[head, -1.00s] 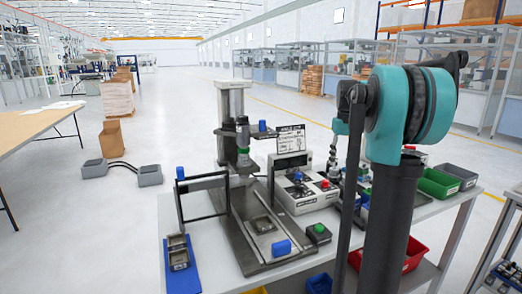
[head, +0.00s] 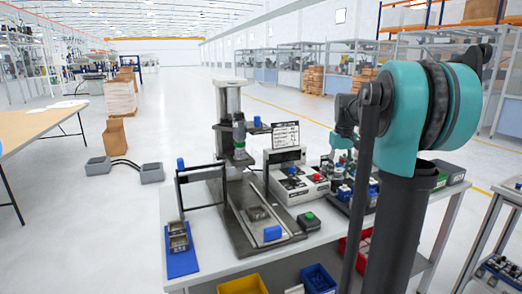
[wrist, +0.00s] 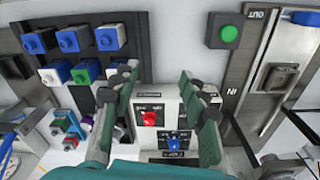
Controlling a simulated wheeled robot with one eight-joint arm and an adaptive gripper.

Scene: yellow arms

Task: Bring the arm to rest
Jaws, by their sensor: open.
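My gripper (wrist: 162,115) shows in the wrist view as two green and grey fingers spread apart. Nothing is between the fingertips, and the gripper is open. It hangs above the white control box (wrist: 180,97), whose red button (wrist: 149,118) and blue switch (wrist: 175,140) show between the fingers. In the head view my teal and black arm (head: 405,120) rises at the right and folds toward the bench.
The control box (head: 289,190) stands on the white table (head: 215,245), right of a grey press (head: 230,130). A rack of blue knobs (wrist: 68,39), a green button box (wrist: 229,34) and a blue tray (head: 181,262) are close by.

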